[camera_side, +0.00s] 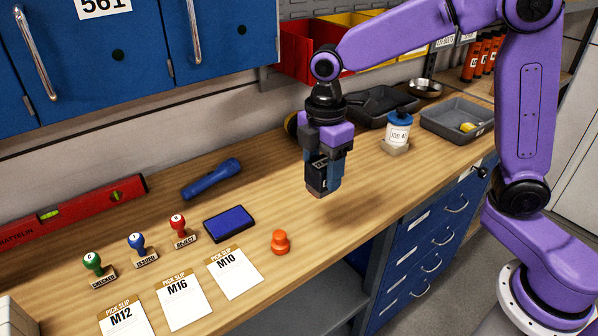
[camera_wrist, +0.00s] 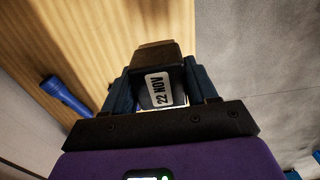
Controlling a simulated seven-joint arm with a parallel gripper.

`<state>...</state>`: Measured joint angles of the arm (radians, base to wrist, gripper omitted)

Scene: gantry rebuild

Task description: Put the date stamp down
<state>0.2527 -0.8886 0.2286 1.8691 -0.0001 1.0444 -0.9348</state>
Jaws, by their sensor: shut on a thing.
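My gripper (camera_side: 325,168) is shut on the date stamp (camera_side: 318,172), a dark block with a paler foot. It holds the stamp upright, and the stamp's lower end looks a little above the wooden bench (camera_side: 262,192). In the wrist view the date stamp (camera_wrist: 158,90) sits between the two fingers of my gripper (camera_wrist: 155,88), with a white label reading "22 NOV" facing the camera. The gripper's fingers hide the stamp's sides.
An orange knob-shaped thing (camera_side: 280,243), a blue ink pad (camera_side: 229,224), three hand stamps and three pick slips lie to the left. A blue torch (camera_side: 211,180) lies behind them. A labelled blue-capped bottle (camera_side: 398,133) and grey trays (camera_side: 455,120) stand right. Bench below my gripper looks clear.

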